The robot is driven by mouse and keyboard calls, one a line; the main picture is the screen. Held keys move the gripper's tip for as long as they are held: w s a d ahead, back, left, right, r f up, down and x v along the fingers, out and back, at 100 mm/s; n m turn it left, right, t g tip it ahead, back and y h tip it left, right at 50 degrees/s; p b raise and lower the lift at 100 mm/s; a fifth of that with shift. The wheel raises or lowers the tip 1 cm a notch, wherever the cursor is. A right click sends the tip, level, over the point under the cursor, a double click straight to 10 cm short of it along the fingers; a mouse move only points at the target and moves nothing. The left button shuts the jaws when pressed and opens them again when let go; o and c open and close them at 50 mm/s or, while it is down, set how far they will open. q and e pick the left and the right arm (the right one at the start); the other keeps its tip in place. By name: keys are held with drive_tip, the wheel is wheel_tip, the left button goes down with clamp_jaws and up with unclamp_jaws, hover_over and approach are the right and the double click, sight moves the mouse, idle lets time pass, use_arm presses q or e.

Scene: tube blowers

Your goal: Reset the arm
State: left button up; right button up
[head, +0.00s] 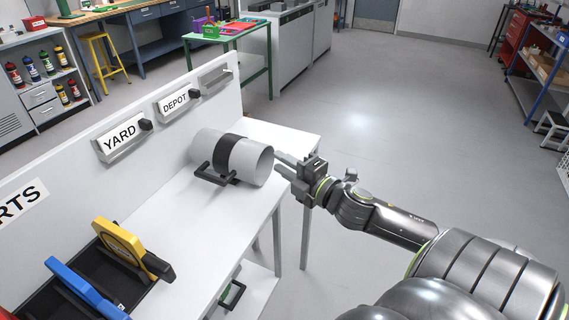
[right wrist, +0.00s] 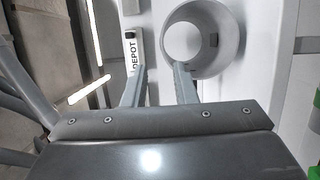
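My right arm comes in from the right in the head view. Its gripper (head: 280,162) is beside the open right end of a grey tube (head: 255,160) with a black band and a black handle, lying on the white table (head: 180,225). In the right wrist view, the two fingers (right wrist: 159,72) are apart with nothing between them. The tube's round open end (right wrist: 226,45) is just past the right fingertip. I cannot tell whether the finger touches the rim. My left gripper is not in view.
A white board with YARD (head: 121,136) and DEPOT (head: 174,102) labels stands along the table's back. A black tray (head: 150,287) at lower left holds a yellow tool (head: 120,243) and a blue one (head: 75,283). The floor right of the table is clear.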

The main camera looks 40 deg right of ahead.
idle(0.5)
drive_tip(key=s+f+m+g+h, duration=0.5)
drive_tip(key=s+f+m+g, duration=0.2)
drive_tip(key=s+f+m, duration=0.55)
drive_tip(key=s+a+f+m+g+y, duration=0.2)
drive_tip(key=s+a+f+m+g, duration=0.6)
drive_tip(key=s, duration=0.3)
wheel_tip(320, 180, down, 24)
drive_tip(key=d+r+n+p, duration=0.1)
drive_tip(key=s+a+f+g+p, duration=0.1)
drive_tip(key=s+f, duration=1.4)
drive_tip(key=shift+s+f+g+y+p, duration=0.4)
